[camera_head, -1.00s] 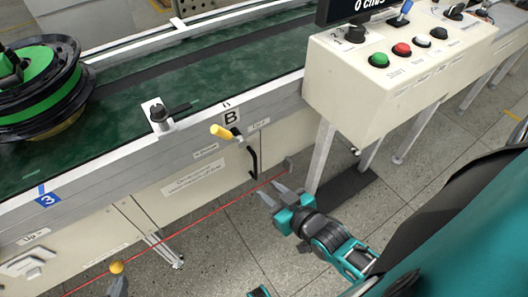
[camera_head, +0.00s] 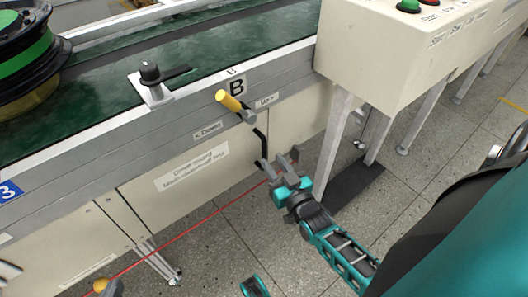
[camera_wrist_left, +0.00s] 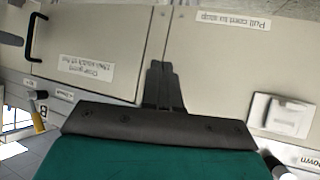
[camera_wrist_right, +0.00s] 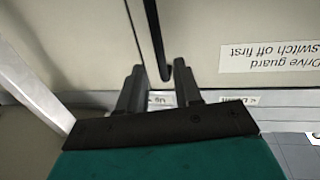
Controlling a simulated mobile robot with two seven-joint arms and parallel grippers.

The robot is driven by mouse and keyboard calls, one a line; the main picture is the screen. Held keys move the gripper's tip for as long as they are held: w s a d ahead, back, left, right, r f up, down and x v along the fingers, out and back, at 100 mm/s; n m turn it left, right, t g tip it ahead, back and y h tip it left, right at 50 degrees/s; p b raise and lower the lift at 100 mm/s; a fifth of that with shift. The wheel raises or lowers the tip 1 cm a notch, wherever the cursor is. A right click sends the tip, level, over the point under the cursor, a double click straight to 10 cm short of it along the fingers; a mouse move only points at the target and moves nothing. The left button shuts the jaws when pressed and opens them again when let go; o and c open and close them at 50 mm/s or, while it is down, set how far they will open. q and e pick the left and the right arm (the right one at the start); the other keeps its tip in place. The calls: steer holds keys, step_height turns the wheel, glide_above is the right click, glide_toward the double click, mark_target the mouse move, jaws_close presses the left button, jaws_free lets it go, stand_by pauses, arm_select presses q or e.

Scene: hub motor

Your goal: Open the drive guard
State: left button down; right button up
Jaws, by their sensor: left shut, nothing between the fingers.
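The drive guard (camera_head: 150,205) is a cream panel on the conveyor's side. It looks flush with the frame. Its black bar handle (camera_head: 263,147) is at its right end. My right gripper (camera_head: 278,165) is open close to the handle. In the right wrist view the handle (camera_wrist_right: 153,38) reaches between the parted fingers (camera_wrist_right: 159,75); contact cannot be told. My left gripper (camera_wrist_left: 164,68) is shut and empty in front of the panels, near the seam; the guard's handle (camera_wrist_left: 35,38) shows at upper left there. In the head view only a teal piece of my left arm shows.
A yellow-handled lever (camera_head: 229,100) sticks out above the guard, beside the Up and Down labels. A red cord (camera_head: 190,231) runs low along the front. A control box (camera_head: 385,55) on legs stands at right. A black clamp (camera_head: 152,75) sits on the conveyor rail.

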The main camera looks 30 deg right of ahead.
mark_target(265, 151)
steer(key=w, duration=0.2)
steer(key=w+b, duration=0.1)
steer(key=w, duration=0.3)
steer(key=shift+w+d, duration=0.15)
steer(key=shift+d, duration=0.2)
jaws_close()
